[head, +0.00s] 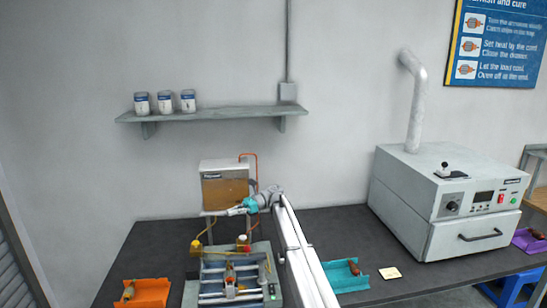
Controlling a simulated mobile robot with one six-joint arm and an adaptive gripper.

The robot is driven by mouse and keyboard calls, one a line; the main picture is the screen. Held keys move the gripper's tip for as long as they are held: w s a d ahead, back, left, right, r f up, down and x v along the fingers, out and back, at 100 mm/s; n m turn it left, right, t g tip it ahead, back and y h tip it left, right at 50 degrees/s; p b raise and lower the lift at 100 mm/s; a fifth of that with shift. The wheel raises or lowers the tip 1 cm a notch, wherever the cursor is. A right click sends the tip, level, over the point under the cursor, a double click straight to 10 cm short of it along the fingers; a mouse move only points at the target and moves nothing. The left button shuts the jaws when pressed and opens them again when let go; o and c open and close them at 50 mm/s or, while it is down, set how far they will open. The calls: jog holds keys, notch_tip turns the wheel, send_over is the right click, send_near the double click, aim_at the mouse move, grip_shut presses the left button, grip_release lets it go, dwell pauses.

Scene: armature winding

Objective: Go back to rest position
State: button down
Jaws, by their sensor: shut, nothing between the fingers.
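My arm reaches in from the bottom of the head view. My gripper (236,211) is small in the picture, pointing left at the arm's end beyond a teal wrist joint. It is shut and I see nothing in it. It is in front of the lower part of a box-shaped unit (223,167) with a brown front and above the back of the winding fixture (206,283). The fixture carries an armature (230,273) with a copper-brown part. My arm hides part of the bench to the fixture's right.
An orange tray (150,292) at left, a teal tray (345,279) right of my arm and a purple tray (530,240) at far right each hold a part. A grey oven (445,200) stands right; cans sit on a shelf (215,113).

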jog(key=s+d+f+n+t+h+b, duration=0.2)
jog(key=s+d+f+t+h+b, duration=0.15)
jog(key=s+d+f, duration=0.5)
jog(key=s+d+f+n+t+h+b, duration=0.25)
jog(key=s+d+f+b, duration=0.25)
jog(key=s+f, duration=0.6)
jog(key=s+d+f+n+t+h+b, duration=0.1)
jog(key=s+d+f+n+h+b, duration=0.2)
jog(key=s+d+f, duration=0.4)
jog(key=s+d+f+n+t+h+b, duration=0.2)
jog(key=s+d+f+n+h+b, duration=0.1)
jog(key=s+d, duration=0.6)
notch_tip(320, 180, down, 4)
jog(key=d+h+b, duration=0.1)
jog(key=d+h, duration=0.1)
jog(key=shift+d+n+h, duration=0.2)
jog(key=shift+n+h, duration=0.1)
jog(key=shift+n, duration=0.05)
